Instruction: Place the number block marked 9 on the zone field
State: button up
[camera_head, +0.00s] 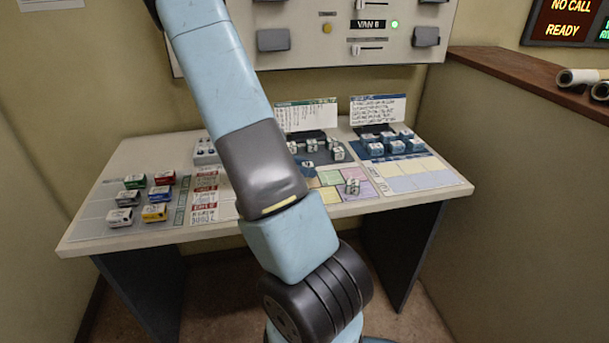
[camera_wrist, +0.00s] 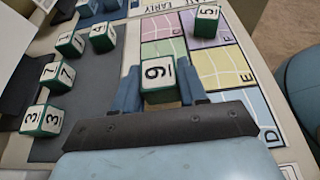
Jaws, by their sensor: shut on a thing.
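The number block marked 9 (camera_wrist: 158,83) is a green block with a white top face. My gripper (camera_wrist: 159,88) is shut on it, with one blue finger on each side. The zone field (camera_wrist: 226,66) is a grid of pastel cells with letters; it also shows in the head view (camera_head: 330,194). The held block is seen over the field's left part, near the dark mat; its height is hard to tell. A block marked 5 (camera_wrist: 207,20) stands on a purple cell. In the head view my arm hides most of the gripper.
Several green number blocks, such as a 7 (camera_wrist: 54,73) and a 3 (camera_wrist: 41,120), stand on a dark mat (camera_wrist: 92,82) beside the field. Blue blocks (camera_head: 396,147) stand further right on the desk, coloured blocks (camera_head: 154,212) at left. Several field cells are bare.

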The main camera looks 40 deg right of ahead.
jog(key=shift+f, duration=1.15)
jog(key=shift+f, duration=0.2)
jog(key=o, duration=1)
jog(key=shift+s, duration=0.1)
jog(key=shift+o, duration=0.2)
jog(key=shift+a+f, duration=0.1)
jog(key=shift+s, duration=0.1)
